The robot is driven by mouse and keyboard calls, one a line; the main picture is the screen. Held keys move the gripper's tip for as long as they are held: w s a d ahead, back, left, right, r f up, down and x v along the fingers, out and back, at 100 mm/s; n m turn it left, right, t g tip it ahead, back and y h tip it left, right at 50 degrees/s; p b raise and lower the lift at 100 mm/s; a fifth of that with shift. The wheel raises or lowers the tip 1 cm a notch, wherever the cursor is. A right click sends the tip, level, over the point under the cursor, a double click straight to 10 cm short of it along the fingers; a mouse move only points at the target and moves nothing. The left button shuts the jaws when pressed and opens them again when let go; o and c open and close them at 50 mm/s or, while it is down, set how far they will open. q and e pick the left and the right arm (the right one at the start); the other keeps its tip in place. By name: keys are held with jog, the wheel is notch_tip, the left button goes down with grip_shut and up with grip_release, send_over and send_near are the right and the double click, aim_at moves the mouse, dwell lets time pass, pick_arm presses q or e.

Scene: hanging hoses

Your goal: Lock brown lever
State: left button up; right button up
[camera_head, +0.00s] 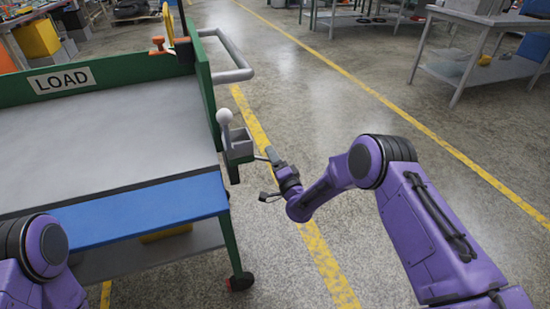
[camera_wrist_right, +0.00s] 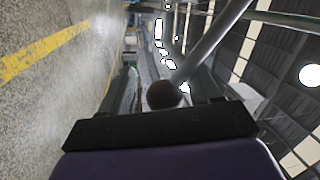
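In the right wrist view, a dark brownish ball knob (camera_wrist_right: 163,94) on a grey rod shows between the fingers of my right gripper (camera_wrist_right: 165,90). The fingers are apart; I cannot tell how far the knob is from them. In the head view, my right gripper (camera_head: 266,177) is open beside a grey lever box (camera_head: 238,146) on the green trolley's corner post. A pale ball-topped lever (camera_head: 224,118) stands upright on this box. I cannot tell whether it is the knob in the wrist view. An orange-brown handle (camera_head: 158,45) is at the trolley's back. My left gripper is out of view.
The green trolley (camera_head: 100,85) with a LOAD sign and grey top fills the left side. A grey push bar (camera_head: 233,60) sticks out behind the lever box. A workbench (camera_head: 485,45) stands at the far right. The floor between is clear.

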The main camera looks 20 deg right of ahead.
jog(key=v, duration=1)
jog(key=shift+s+p, duration=0.25)
jog(key=shift+p, duration=0.15)
